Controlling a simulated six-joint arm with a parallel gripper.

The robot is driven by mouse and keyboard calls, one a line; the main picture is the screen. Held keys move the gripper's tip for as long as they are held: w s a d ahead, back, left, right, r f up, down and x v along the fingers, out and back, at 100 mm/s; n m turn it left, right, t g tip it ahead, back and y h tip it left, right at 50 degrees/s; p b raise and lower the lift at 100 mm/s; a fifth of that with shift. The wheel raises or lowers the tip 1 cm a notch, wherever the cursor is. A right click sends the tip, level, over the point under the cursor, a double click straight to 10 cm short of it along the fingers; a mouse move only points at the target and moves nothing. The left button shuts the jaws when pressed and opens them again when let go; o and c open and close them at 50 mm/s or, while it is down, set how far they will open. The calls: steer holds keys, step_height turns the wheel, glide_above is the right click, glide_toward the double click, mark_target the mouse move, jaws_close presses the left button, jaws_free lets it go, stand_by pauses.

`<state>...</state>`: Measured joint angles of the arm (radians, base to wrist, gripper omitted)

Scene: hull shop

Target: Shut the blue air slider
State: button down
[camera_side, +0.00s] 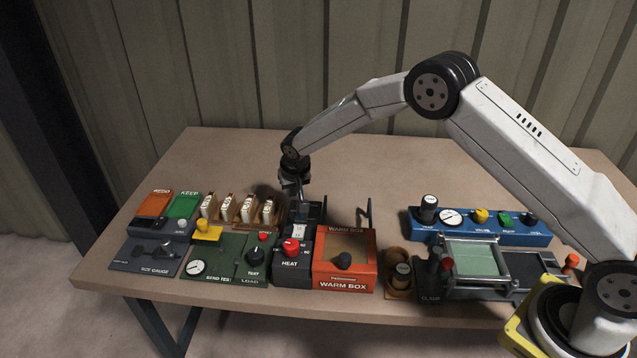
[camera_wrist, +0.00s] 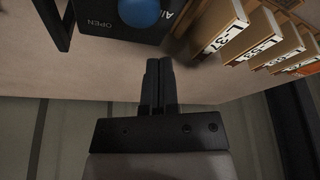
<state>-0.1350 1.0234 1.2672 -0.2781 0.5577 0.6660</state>
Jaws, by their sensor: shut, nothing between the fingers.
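The blue air slider knob (camera_wrist: 140,11) shows at the top of the wrist view, partly cut off by the frame edge. It sits on a dark plate (camera_wrist: 122,32) with the word OPEN to its left and a cut-off label to its right. My gripper (camera_wrist: 159,63) is shut and empty, its fingertips just below the plate in that view and apart from the knob. In the side view my gripper (camera_side: 299,201) points down at the back of the dark unit (camera_side: 316,213). I cannot make out the blue knob there.
Wooden holders with labelled pieces (camera_side: 248,209) stand close beside my gripper; they also show in the wrist view (camera_wrist: 258,42). A HEAT box with a red knob (camera_side: 291,246) and an orange warm box (camera_side: 345,272) stand in front. The table behind is clear.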

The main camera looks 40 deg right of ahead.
steer(key=v, duration=1)
steer(key=shift+s, duration=0.1)
stand_by(0.3)
steer(key=s+d+n, duration=0.1)
steer(key=s+d, duration=0.2)
steer(key=s, duration=1.2)
steer(key=s+d+n+g+y, duration=0.1)
steer(key=s+d+n, duration=0.1)
steer(key=s, duration=1.3)
steer(key=shift+d+r+n, duration=0.3)
steer(key=shift+d+r, duration=0.2)
steer(key=shift+d, duration=0.35)
steer(key=shift+w, duration=0.1)
